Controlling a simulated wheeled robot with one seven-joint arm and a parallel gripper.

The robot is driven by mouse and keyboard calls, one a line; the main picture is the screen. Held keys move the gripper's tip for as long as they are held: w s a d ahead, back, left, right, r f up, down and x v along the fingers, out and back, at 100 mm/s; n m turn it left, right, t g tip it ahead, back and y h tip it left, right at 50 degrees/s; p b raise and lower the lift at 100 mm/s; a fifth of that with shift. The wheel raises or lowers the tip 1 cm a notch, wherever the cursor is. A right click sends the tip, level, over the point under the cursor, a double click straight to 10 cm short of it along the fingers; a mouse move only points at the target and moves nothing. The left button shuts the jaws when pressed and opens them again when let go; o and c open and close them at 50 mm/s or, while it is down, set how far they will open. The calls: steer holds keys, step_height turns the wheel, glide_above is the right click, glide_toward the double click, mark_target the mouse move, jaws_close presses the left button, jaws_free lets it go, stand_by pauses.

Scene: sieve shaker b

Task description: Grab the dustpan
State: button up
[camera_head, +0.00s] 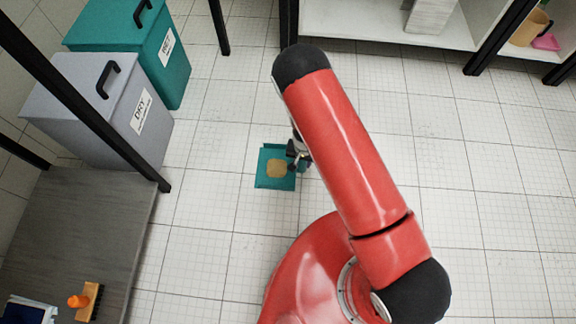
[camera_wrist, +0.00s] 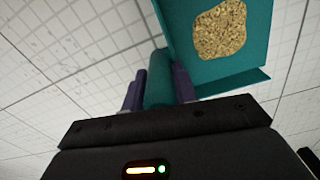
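The dustpan (camera_head: 262,181) is teal, with a patch of tan grainy material (camera_head: 277,169) in its pan. In the head view it is at the middle of the tiled floor, and I cannot tell whether it is lifted. My gripper (camera_head: 298,158) is at its right side, partly hidden by my red arm. In the wrist view the pan (camera_wrist: 255,60) is at the upper right. The dustpan's handle (camera_wrist: 159,82) runs between the two dark fingers of my gripper (camera_wrist: 157,86). The fingers lie close against both sides of the handle.
A grey DRY bin (camera_head: 75,90) and a teal WET bin (camera_head: 115,30) stand at the upper left. White shelves (camera_head: 380,22) with dark posts line the back. The floor around the dustpan is clear.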

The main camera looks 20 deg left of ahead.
jaws_close()
steer(key=shift+r, duration=0.15)
